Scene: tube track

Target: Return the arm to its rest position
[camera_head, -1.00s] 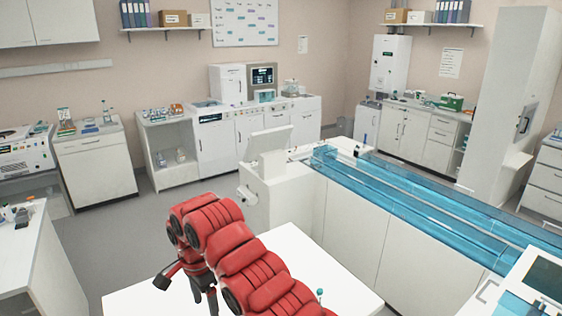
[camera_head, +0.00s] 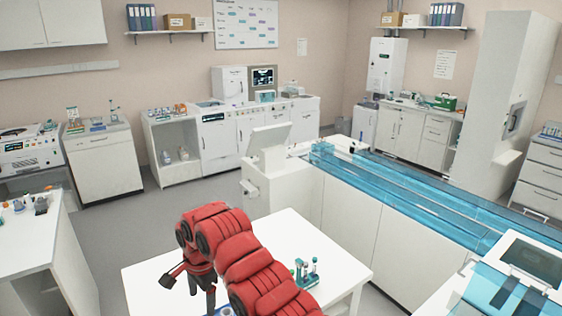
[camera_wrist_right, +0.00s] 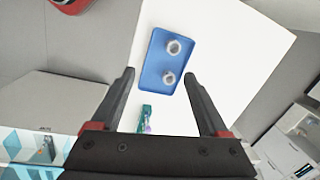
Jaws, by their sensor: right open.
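My red right arm (camera_head: 245,262) reaches over a white table (camera_head: 345,258) in the head view, its wrist bent down. In the right wrist view my right gripper (camera_wrist_right: 160,74) is open, with nothing between its fingers. Beyond the fingertips, a blue tray (camera_wrist_right: 157,72) lies on the white tabletop and holds two pale round items (camera_wrist_right: 174,47). A small teal rack (camera_wrist_right: 145,117) is near the gripper's base in that view. In the head view, a green rack with capped tubes (camera_head: 305,271) stands right of my arm. My left gripper is not in view.
A long blue transparent track (camera_head: 420,194) runs along a white bench right of the table. A white machine with a raised panel (camera_head: 268,143) stands at its left end. Grey floor (camera_head: 125,232) is open left of the table. Cabinets (camera_head: 103,165) line the back wall.

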